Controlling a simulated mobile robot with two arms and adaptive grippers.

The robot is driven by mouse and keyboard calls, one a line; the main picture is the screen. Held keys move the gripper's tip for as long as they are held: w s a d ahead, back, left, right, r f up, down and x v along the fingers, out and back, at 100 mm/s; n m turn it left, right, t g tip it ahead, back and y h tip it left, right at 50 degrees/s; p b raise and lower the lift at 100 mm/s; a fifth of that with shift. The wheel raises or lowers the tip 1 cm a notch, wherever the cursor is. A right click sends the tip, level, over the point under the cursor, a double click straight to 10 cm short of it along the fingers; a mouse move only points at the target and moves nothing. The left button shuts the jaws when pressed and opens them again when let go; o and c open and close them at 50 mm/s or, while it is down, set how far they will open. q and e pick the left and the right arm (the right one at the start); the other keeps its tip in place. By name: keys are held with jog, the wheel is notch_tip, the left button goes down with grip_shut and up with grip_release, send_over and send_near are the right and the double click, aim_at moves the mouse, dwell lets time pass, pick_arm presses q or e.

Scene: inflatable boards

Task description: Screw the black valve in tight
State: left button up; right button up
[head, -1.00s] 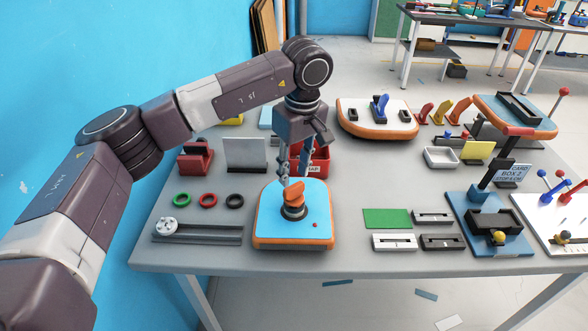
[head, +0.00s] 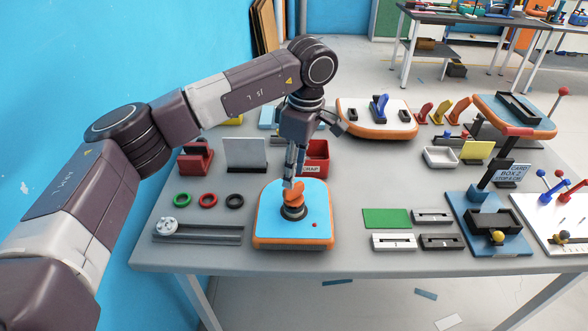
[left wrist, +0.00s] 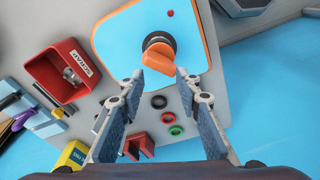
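The black valve (head: 293,212) has an orange handle (head: 295,196) and sits on the blue inflatable board (head: 269,222) with an orange rim, at the table's front. In the left wrist view the valve's black collar (left wrist: 160,40) shows at top centre, with the handle (left wrist: 161,63) crossing it. My left gripper (head: 291,183) points down just above the handle. In the left wrist view its two fingers (left wrist: 165,82) stand apart, with the handle just beyond and between their tips; I see no grip on it. Thread and seating are hidden. My right gripper is not in view.
A red scrap bin (head: 317,158) stands behind the board. Green, red and black rings (head: 208,200) and a grey rail (head: 198,234) lie to its left. A green plate (head: 387,218) and slotted blocks (head: 394,242) lie to its right.

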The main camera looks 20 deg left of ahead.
pick_arm(q)
jog(key=n, duration=0.4)
jog(key=shift+g, duration=0.3)
jog(key=shift+n+p, duration=0.4)
jog(key=shift+n, duration=1.6)
jog(key=n, duration=0.3)
jog(key=shift+n+g+h+p, duration=0.3)
jog(key=shift+n+g, duration=0.1)
jog(key=shift+s, duration=0.1)
